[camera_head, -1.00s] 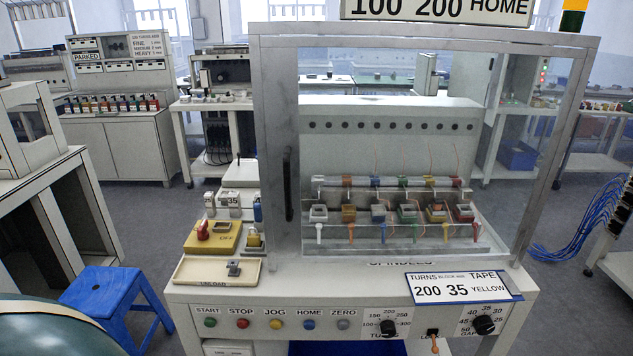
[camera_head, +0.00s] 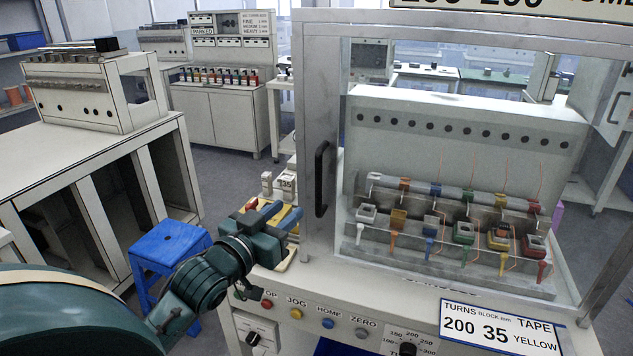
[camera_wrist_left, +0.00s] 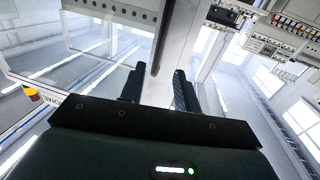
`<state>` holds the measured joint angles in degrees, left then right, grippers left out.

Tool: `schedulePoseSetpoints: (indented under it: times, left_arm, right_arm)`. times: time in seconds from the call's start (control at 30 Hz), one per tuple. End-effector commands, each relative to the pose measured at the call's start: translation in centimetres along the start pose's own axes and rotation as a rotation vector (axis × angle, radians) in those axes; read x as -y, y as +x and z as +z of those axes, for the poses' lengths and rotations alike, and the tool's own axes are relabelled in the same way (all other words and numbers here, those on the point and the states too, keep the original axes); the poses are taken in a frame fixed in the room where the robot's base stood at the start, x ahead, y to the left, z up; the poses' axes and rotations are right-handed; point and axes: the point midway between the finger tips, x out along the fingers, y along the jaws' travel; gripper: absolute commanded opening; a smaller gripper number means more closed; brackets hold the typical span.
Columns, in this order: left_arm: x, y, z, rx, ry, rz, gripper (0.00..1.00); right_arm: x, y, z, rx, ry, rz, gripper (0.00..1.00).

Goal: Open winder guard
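The winder guard (camera_head: 326,80) is a clear panel in a grey metal frame on the front of the winding machine. It stands shut over the spindles. Its black upright handle (camera_head: 321,178) is on the left post. My left gripper (camera_head: 276,215) is left of the handle and lower, apart from it, over the machine's left side. In the left wrist view, its two dark fingers (camera_wrist_left: 157,88) are apart with nothing between the tips. The dark handle (camera_wrist_left: 160,42) shows beyond them, in line with the gap. My right gripper is not in view.
A yellow block and small parts sit on the left side shelf, partly hidden by my gripper. Buttons (camera_head: 328,323) and knobs line the front panel below the guard. A blue stool (camera_head: 168,245) stands on the floor at left, beside a white bench (camera_head: 75,165).

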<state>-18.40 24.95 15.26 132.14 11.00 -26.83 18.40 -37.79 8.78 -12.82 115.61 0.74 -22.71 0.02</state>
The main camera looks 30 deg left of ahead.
Motion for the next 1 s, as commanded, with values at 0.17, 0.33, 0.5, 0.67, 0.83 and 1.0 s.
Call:
schedulePoseSetpoints:
  times: [0.17, 0.33, 0.5, 0.67, 0.83, 1.0]
  left_arm:
    - [0.0, 1.9, -0.2, -0.003, -0.001, 0.0, 0.32]
    - [0.0, 5.4, -0.4, -0.003, 0.001, 0.0, 0.32]
    - [0.0, 9.0, -0.2, -0.001, 0.001, -0.001, 0.32]
    - [0.0, 11.4, -0.1, 0.0, 0.001, 0.001, 0.32]
    - [0.0, 12.7, 0.0, 0.001, 0.001, 0.001, 0.32]
    - [-0.1, 13.0, 0.1, 0.001, 0.001, 0.001, 0.32]
  right_arm:
    - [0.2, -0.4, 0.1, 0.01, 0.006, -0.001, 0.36]
    - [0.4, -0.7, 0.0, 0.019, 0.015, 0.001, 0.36]
    - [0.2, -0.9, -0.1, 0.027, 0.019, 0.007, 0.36]
    - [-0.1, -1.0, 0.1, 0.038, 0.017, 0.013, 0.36]
    - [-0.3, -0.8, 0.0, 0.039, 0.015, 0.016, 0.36]
    - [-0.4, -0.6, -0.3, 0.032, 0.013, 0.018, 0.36]
